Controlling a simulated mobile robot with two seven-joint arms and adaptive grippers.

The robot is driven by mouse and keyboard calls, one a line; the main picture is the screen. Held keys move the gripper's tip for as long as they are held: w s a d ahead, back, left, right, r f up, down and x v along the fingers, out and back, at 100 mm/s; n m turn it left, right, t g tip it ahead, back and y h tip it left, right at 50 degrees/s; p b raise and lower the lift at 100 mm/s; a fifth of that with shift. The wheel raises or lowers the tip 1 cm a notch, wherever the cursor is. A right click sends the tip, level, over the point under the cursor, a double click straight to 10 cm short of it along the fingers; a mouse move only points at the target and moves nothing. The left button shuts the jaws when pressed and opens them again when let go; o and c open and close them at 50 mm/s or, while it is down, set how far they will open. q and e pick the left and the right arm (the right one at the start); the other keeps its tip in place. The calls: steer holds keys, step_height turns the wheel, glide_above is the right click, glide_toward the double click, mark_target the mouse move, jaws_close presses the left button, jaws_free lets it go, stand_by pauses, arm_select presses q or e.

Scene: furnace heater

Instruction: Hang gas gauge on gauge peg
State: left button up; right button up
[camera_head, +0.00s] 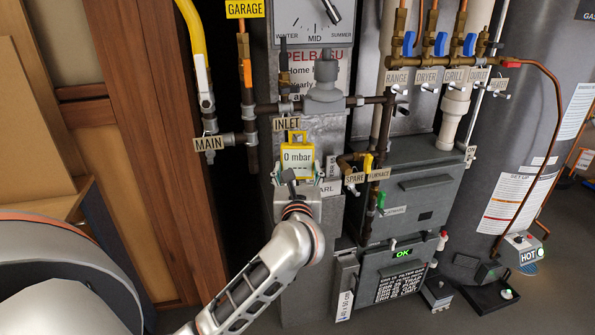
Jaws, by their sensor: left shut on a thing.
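The gas gauge (297,157) is a small yellow device with a white display reading "0 mbar" and a narrow yellow loop on top. It is upright in front of the grey panel below the INLET tag (287,124). My left gripper (298,181) reaches up from below and is shut on the gauge's lower part. I cannot make out the gauge peg; the gauge may cover it. I cannot tell whether the gauge touches the panel. My right gripper is not in view.
Yellow and green valve handles stand to the right, near the SPARE and FURNACE tags (379,174). A wooden door frame (150,130) is at left. A grey tank (530,110) stands at right.

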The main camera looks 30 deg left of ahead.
arm_select(q)
steer(key=o, duration=1.1)
steer(key=shift+s+d, duration=0.1)
